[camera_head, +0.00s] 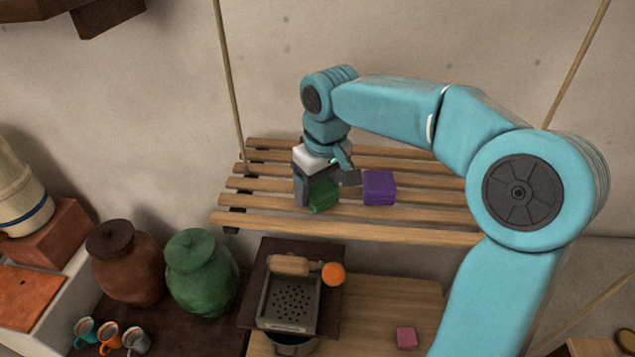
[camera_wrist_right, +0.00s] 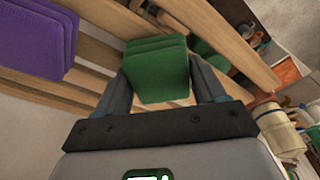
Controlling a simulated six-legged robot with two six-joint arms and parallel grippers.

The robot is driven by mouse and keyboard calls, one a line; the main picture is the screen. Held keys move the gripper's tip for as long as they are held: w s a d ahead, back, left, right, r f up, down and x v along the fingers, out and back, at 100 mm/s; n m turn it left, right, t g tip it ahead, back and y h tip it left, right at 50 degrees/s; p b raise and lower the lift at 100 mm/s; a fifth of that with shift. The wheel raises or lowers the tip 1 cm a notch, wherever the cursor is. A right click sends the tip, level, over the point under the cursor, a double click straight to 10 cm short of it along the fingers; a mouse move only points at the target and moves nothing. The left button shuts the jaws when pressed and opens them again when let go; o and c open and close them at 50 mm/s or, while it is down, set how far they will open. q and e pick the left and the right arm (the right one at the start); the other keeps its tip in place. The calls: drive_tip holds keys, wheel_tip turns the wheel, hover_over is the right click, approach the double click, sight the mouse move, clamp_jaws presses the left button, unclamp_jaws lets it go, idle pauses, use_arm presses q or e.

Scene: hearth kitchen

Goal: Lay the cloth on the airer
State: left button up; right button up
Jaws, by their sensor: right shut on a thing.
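The airer (camera_head: 390,232) is a rack of wooden slats hung on cords against the wall. My right gripper (camera_head: 326,190) is at the left part of the airer, shut on a folded green cloth (camera_head: 323,197). In the right wrist view the green cloth (camera_wrist_right: 157,72) sits between the two fingers, over the slats; I cannot tell whether it touches them. A folded purple cloth (camera_head: 379,188) lies on the slats to the right of the green one, and it also shows in the right wrist view (camera_wrist_right: 38,36). My left gripper is not in view.
Below the airer stand a green jar (camera_head: 200,272), a brown jar (camera_head: 124,262), a grater-like box (camera_head: 289,303) and an orange ball (camera_head: 333,274). A pink block (camera_head: 406,338) lies on the wooden counter. The airer's right slats are partly behind my right arm.

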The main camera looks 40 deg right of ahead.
sight(322, 188)
drive_tip(key=shift+w+d+f, duration=0.15)
drive_tip(key=shift+w+f, duration=0.05)
drive_tip(key=o, duration=1)
drive_tip(key=shift+o, duration=0.2)
drive_tip(key=shift+s+r, duration=0.1)
drive_tip(key=shift+s, duration=0.05)
drive_tip(key=shift+r, duration=0.2)
wheel_tip(322, 188, up, 12)
drive_tip(key=s, duration=0.1)
drive_tip(key=shift+s+f, duration=0.15)
drive_tip(key=shift+s, duration=0.25)
drive_tip(key=shift+w, duration=0.15)
